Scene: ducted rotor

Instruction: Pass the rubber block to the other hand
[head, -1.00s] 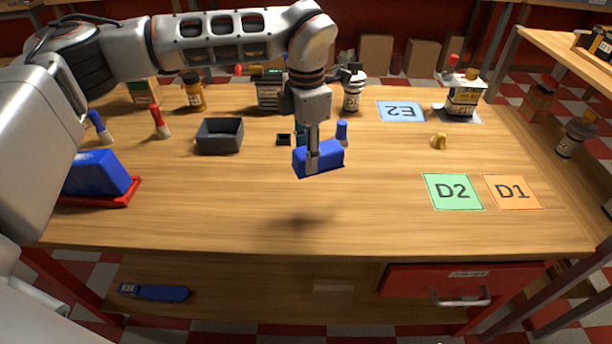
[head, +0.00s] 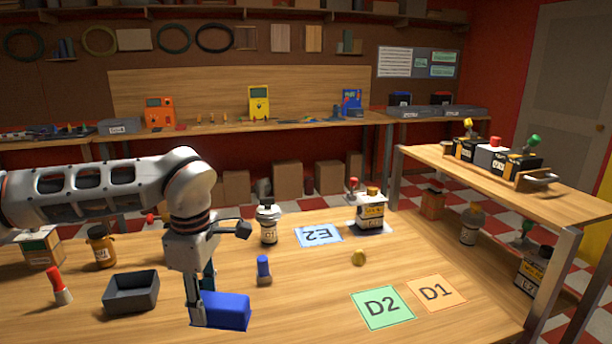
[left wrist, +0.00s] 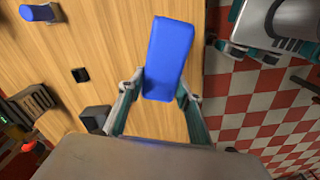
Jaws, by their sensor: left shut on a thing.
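The rubber block is a blue block (head: 228,312), low in the head view left of centre. My left gripper (head: 200,308) comes down from above and is shut on its left end. In the left wrist view the block (left wrist: 168,60) sticks out from between the fingertips of the left gripper (left wrist: 163,92), over the tabletop. A grey and teal part at the upper right of the left wrist view looks like my right gripper (left wrist: 262,38); its jaws are too unclear to judge. The head view does not show it.
The wooden table (head: 300,290) holds a dark grey bin (head: 132,292), a blue-topped piece (head: 264,270), a yellow lump (head: 359,257), a white bottle (head: 268,224) and cards D2 (head: 382,307), D1 (head: 436,292) and E2 (head: 318,235). A side shelf (head: 500,175) stands right.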

